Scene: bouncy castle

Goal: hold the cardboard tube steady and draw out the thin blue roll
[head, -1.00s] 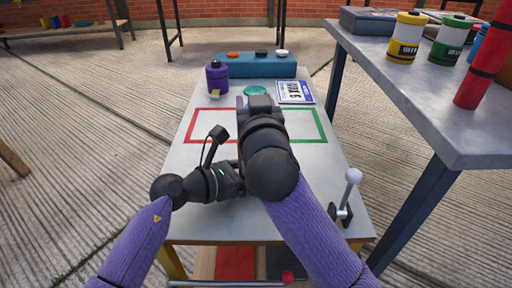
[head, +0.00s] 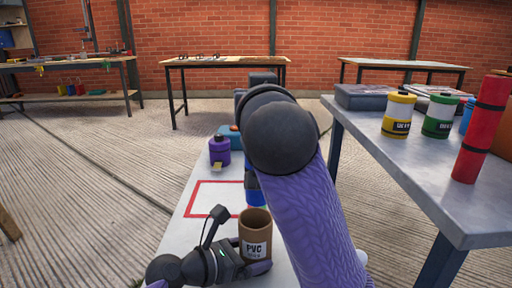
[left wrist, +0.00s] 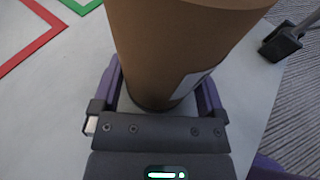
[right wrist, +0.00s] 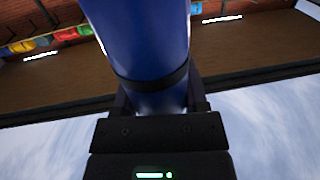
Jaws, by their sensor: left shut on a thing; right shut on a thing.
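The brown cardboard tube (head: 256,248), labelled PVC, stands upright near the front of the white table in the head view, its open mouth showing. My left gripper (head: 245,268) is shut around its lower part; the left wrist view shows the tube (left wrist: 180,45) between both fingers (left wrist: 160,100). The blue roll (right wrist: 145,40), with a black band, is between the shut fingers of my right gripper (right wrist: 158,100) in the right wrist view. In the head view my right arm hides that gripper; a blue strip (head: 254,188) shows beside the arm, above the tube's mouth.
A purple canister (head: 219,152) stands behind a red outlined square (head: 215,182) on the white table. The grey table (head: 430,165) at the right holds a yellow canister (head: 398,115), a green canister (head: 440,116) and a tall red roll (head: 480,130).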

